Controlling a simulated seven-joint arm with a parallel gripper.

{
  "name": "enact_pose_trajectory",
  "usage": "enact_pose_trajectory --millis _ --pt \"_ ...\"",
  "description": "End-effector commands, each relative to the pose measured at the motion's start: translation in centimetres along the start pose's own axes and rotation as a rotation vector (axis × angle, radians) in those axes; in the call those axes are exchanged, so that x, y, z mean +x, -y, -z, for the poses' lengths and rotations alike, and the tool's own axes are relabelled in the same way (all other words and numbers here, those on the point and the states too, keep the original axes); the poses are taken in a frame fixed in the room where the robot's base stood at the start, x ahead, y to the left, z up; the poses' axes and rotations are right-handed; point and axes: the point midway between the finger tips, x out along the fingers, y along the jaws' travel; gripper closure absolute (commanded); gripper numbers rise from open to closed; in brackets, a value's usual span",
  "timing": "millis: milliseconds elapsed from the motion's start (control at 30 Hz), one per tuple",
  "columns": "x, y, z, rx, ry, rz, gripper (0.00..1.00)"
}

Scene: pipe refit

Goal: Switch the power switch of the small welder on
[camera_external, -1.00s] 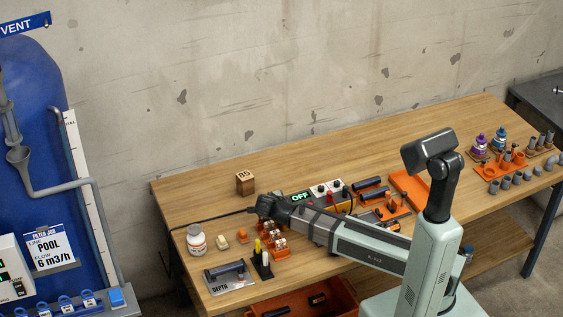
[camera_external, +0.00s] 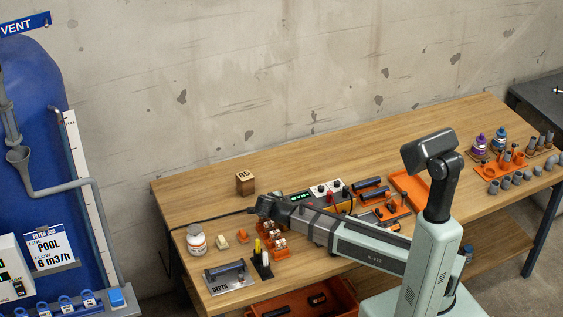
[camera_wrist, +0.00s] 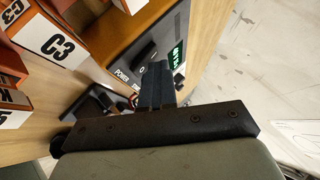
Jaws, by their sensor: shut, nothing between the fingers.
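The small welder (camera_external: 322,188) stands on the workbench, with a lit green display on its front, partly behind my arm in the external view. In the wrist view its dark front panel (camera_wrist: 125,55) shows a "POWER" label, a black power switch (camera_wrist: 148,49) and green display text too small to read surely. My gripper (camera_wrist: 158,72) is shut and empty, its fingertips right by the switch and display. I cannot tell whether they touch. In the external view the gripper end (camera_external: 262,206) is at the welder's left, its fingers not clear.
A C3-marked block (camera_wrist: 55,40) is close in the wrist view. The back of the bench is clear.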

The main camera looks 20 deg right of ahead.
Motion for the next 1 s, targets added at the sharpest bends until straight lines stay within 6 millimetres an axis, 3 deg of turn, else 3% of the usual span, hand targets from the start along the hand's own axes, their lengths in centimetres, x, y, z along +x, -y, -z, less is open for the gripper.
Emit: enact_pose_trajectory --millis 733,1000 --pt "-0.9 0.6 0.7 0.000 0.000 0.000 1.00" --pt "-2.2 1.6 1.6 0.001 0.001 0.001 1.00"
